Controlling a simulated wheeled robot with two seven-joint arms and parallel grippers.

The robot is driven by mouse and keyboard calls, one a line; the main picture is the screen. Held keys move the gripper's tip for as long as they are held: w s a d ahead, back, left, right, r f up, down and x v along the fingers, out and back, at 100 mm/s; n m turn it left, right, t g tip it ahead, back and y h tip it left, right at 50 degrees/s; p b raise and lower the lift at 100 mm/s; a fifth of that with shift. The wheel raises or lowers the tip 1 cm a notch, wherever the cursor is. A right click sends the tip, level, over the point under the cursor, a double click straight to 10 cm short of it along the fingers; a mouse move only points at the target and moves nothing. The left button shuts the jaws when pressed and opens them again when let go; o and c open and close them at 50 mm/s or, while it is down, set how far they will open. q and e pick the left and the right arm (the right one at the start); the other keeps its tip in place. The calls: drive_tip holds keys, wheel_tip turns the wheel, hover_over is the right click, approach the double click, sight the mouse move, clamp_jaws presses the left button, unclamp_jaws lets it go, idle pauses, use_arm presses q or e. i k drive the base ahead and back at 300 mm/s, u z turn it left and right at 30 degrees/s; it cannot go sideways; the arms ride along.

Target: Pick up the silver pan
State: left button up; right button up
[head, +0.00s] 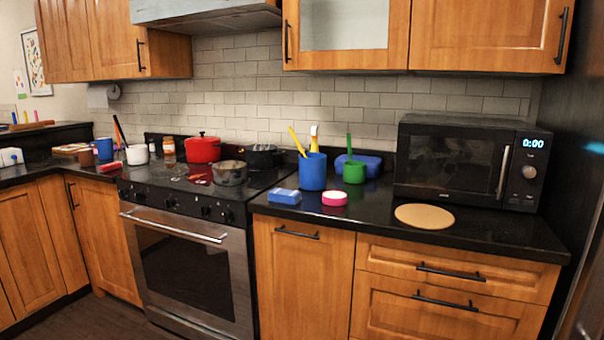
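A silver pan (229,173) sits on the black stovetop, near its front right part. It looks like a small round metal bowl-shaped pan, upright. A handle on it cannot be made out clearly. A red pot (202,149) stands behind it to the left, and a black pot (261,156) stands behind it to the right. Neither of my grippers shows in the head view.
Right of the stove on the black counter are a blue sponge box (284,196), a blue cup (312,172) with utensils, a green cup (353,172), a pink round item (334,198), a tan disc (424,216) and a microwave (465,162). The oven handle (174,226) juts out in front.

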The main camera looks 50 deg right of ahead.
sight(229, 177)
drive_tip(key=z, duration=0.9)
drive_tip(key=i, duration=0.25)
drive_tip(key=u, duration=0.75)
drive_tip(key=i, duration=1.4)
drive_tip(key=u, duration=0.15)
